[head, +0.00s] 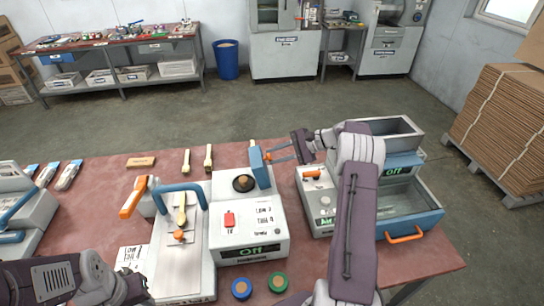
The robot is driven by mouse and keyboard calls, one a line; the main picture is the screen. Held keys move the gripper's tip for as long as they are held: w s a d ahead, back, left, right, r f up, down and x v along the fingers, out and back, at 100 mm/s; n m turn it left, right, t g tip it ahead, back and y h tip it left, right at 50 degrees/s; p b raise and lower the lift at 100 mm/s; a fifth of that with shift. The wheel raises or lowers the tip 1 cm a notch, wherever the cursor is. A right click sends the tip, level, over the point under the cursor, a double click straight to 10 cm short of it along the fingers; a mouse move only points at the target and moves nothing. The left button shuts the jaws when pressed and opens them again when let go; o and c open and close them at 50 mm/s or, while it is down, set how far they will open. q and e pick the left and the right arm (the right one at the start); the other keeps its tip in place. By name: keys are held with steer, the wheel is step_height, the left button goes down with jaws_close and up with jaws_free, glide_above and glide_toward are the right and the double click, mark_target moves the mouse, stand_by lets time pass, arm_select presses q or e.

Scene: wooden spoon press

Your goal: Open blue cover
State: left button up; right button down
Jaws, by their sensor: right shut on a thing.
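The blue cover (260,168) stands raised, tilted up at the right side of the white press machine (252,215). A dark round well (243,183) is exposed on the machine's top, left of the cover. My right gripper (272,155) reaches in from the right and is shut on the cover at its small orange handle. My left gripper (136,290) is low at the left bottom, in front of the press and away from the cover; its fingers are too unclear to read.
A blue-handled press with an orange lever (133,197) stands left of the machine. A grey unit with a blue-edged bin (410,207) stands right, under my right arm. Wooden spoons (208,158) lie behind.

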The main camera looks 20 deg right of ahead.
steer(key=shift+r, duration=0.1)
stand_by(0.4)
steer(key=c, duration=1.1)
jaws_free()
steer(key=shift+c, duration=0.2)
steer(key=shift+s+d, duration=0.1)
steer(key=b+v, duration=0.1)
steer(key=v, duration=0.8)
